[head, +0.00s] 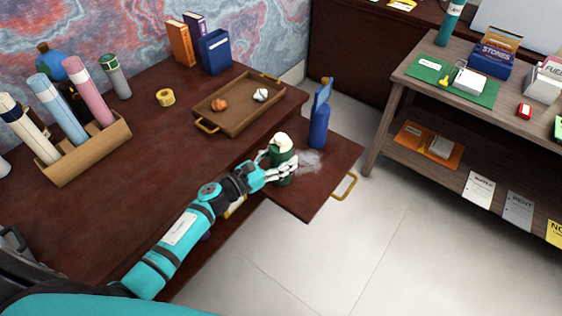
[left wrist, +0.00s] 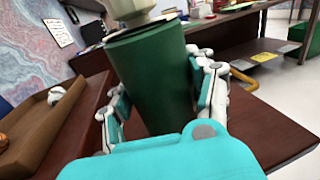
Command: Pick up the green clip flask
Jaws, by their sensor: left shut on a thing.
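The green clip flask (head: 283,160) has a dark green body and a cream top. It stands upright over the pulled-out wooden board (head: 314,190) at the desk's right side. My left gripper (head: 281,168) is shut on the flask's body, with fingers on both sides. In the left wrist view the flask (left wrist: 151,80) fills the middle, between the white and teal fingers of my left gripper (left wrist: 158,95). I cannot tell whether the flask's base touches the board. My right gripper is not in view.
A blue bottle (head: 319,127) stands on the board just behind the flask. A wooden tray (head: 236,119) with small items lies on the desk, behind and left. A shelf unit (head: 400,100) stands to the right across open floor. A rack of rolled tubes (head: 85,155) sits at far left.

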